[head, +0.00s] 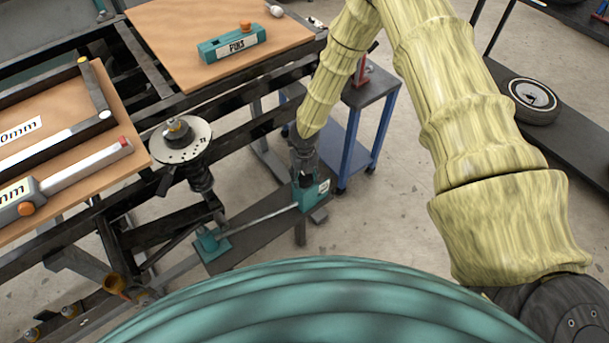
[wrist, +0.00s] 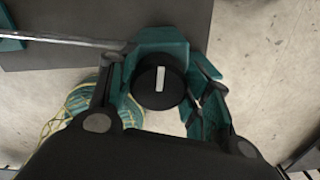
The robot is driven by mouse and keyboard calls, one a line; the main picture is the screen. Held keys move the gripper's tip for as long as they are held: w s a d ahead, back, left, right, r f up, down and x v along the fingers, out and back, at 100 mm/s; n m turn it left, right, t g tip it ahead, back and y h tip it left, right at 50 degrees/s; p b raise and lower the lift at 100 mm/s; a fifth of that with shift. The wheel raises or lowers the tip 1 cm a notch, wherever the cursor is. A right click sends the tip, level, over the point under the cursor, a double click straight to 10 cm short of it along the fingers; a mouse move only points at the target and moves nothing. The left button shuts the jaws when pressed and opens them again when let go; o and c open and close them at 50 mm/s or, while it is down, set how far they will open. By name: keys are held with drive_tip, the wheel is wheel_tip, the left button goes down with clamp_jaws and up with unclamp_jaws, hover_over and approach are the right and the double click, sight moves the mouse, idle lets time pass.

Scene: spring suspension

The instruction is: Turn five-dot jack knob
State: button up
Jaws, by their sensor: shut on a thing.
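The jack's teal body (head: 314,196) stands on a dark plate low on the floor in the head view, with a small white label too small to read. In the wrist view a round black knob (wrist: 148,93) with a white line, upright in the picture, sits on the teal body (wrist: 165,38). My gripper (head: 303,172) points down at the jack. In the wrist view its fingers (wrist: 160,84) stand on the left and right of the knob and are shut on it. In the head view the gripper hides the knob. I see no five-dot mark clearly.
A thin rod (head: 262,218) links the jack to another teal block (head: 209,244). A spring strut with a round plate (head: 180,147) stands left. Workbench boards (head: 80,180) hold tools and a teal PINS box (head: 231,44). A blue-legged cart (head: 352,140) stands close behind my gripper.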

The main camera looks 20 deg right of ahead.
drive_tip(key=shift+n, duration=0.6)
drive_tip(key=shift+w+n, duration=0.1)
drive_tip(key=shift+n, duration=0.2)
drive_tip(key=o, duration=1)
drive_tip(key=shift+o, duration=0.2)
wheel_tip(320, 180, up, 12)
